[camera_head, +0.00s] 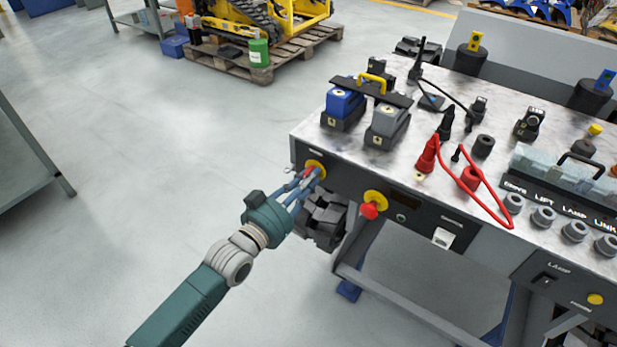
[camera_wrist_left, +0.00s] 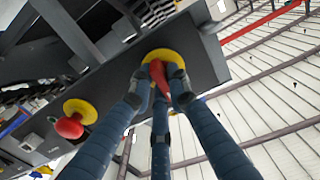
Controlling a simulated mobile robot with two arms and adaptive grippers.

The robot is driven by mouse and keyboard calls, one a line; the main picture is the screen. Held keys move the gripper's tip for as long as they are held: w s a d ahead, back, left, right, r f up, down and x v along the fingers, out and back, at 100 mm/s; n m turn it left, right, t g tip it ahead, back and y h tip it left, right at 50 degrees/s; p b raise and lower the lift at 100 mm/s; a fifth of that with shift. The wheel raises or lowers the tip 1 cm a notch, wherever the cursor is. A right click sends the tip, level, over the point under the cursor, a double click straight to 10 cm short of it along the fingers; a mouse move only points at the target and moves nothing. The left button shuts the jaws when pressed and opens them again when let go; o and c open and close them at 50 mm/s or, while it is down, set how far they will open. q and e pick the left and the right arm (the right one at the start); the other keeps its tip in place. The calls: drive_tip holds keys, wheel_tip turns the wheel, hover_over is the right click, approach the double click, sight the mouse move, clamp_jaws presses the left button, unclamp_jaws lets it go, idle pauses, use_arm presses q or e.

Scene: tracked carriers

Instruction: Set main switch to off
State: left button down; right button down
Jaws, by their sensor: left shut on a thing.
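The main switch (camera_head: 316,165) is a red handle on a yellow round plate at the left end of the bench's dark front panel. My left gripper (camera_head: 308,178) is at this switch, with its fingers closed around the red handle. In the left wrist view the red handle (camera_wrist_left: 158,72) shows between the fingers of my left gripper (camera_wrist_left: 164,80), in front of the yellow plate (camera_wrist_left: 163,55). The fingers hide part of the handle, and I cannot read its exact setting. My right gripper is not in view.
A second red knob (camera_head: 369,211) on a yellow plate sits to the right on the same panel. The bench top (camera_head: 313,128) holds blue and grey blocks, black parts and a red cable. Open floor lies left of the bench. A pallet (camera_head: 262,72) stands behind.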

use_arm(q)
drive_tip(key=shift+f, duration=0.1)
drive_tip(key=c, duration=1.7)
unclamp_jaws()
drive_tip(key=shift+o, duration=0.2)
drive_tip(key=shift+s, duration=0.1)
drive_tip(key=v, duration=1.2)
